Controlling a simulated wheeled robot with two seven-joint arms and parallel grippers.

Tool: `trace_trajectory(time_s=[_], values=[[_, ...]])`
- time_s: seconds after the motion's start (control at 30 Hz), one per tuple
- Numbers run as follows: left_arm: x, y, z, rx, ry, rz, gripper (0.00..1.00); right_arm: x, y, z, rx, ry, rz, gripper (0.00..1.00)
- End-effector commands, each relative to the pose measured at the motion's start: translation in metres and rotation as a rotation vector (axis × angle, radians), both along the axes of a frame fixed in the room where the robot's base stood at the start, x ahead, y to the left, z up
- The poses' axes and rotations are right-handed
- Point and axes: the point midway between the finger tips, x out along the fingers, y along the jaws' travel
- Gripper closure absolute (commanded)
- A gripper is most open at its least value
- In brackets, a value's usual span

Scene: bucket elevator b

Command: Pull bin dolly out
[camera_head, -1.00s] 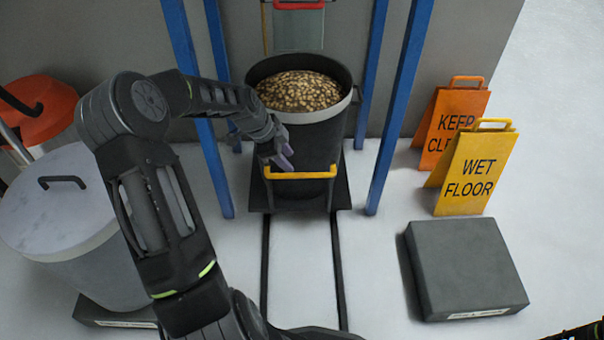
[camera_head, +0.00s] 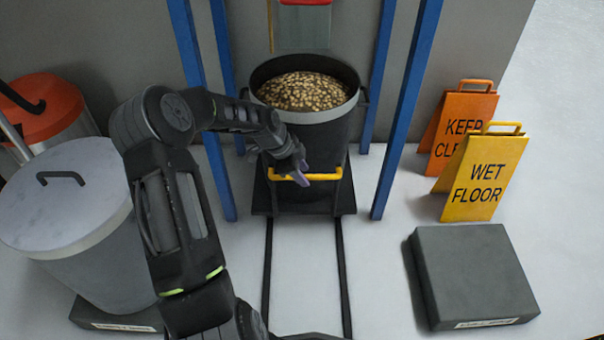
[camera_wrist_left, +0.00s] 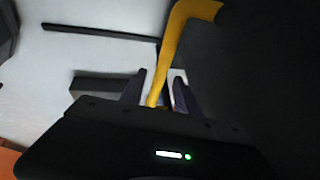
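The dark round bin (camera_head: 318,139) with a pale rim band is full of tan pellets (camera_head: 302,91). It stands on a black dolly (camera_head: 306,205) between blue posts. The dolly's yellow handle bar (camera_head: 277,176) crosses the bin's lower front. The right gripper is out of view.
Two dark rails (camera_head: 343,270) run forward from the dolly over clear floor. A grey lidded bin (camera_head: 100,265) stands at left, with an orange-topped container (camera_head: 45,110) behind. At right are a yellow sign (camera_head: 484,180), an orange sign (camera_head: 460,120) and a low dark block (camera_head: 472,272).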

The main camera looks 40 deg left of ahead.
Motion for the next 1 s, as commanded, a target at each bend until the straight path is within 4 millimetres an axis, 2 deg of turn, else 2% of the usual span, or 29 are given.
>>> trace_trajectory(time_s=[0.1,0.57,1.0], values=[[-0.0001,0.0,0.0003,0.0,0.0,0.0,0.63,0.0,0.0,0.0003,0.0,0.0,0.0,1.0],[-0.0002,-0.0001,0.0004,0.0,0.0,0.0,1.0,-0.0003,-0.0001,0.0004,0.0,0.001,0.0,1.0],[-0.0002,-0.0001,0.0004,0.0,0.0,0.0,1.0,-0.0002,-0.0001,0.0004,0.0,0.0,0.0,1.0]])
